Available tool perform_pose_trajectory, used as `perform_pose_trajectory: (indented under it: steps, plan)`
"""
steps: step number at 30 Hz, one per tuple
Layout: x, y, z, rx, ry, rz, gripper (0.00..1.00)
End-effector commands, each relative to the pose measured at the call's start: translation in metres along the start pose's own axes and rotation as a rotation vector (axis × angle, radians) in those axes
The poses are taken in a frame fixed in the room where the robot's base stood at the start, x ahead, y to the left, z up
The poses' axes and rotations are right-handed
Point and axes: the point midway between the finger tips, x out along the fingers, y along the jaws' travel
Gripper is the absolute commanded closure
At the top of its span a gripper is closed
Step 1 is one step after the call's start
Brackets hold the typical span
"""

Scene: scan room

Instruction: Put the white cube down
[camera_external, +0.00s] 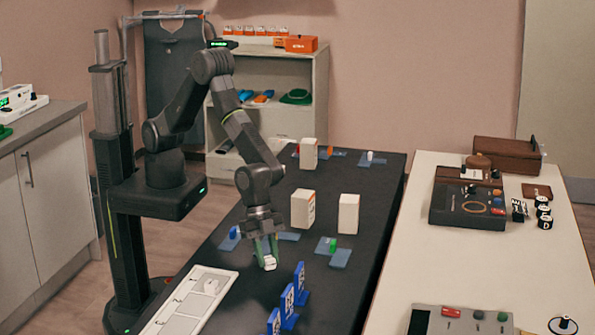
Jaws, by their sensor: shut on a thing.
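The white cube (270,263) is between the fingertips of my gripper (266,256), low over the black table (340,275). It is small and partly hidden by the green-sided fingers. My gripper points down and is shut on the cube. I cannot tell whether the cube touches the table top.
A white tray (176,325) with compartments lies left of the gripper. Blue stands with printed cards (288,301) are just in front and right. White boxes (303,208) (348,214) (308,154) stand behind. Blue pads with small coloured pieces (332,249) lie around. Bare table lies right of the gripper.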

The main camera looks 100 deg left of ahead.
Motion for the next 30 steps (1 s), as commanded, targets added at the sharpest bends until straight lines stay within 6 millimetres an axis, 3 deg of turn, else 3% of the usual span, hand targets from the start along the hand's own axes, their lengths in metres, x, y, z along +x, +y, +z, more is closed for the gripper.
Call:
perform_pose_trajectory:
  steps: [6, 7, 10, 23, 30]
  plan:
    - [0.004, 0.0, 0.002, 0.0, 0.0, 0.0, 0.95]
    - [0.003, 0.0, 0.001, 0.0, 0.0, 0.0, 0.72]
    - [0.002, 0.0, 0.001, 0.0, 0.0, 0.0, 0.52]
    - [-0.004, 0.0, -0.001, 0.0, 0.001, 0.0, 0.52]
    - [-0.043, 0.0, -0.001, -0.001, 0.003, 0.0, 0.52]
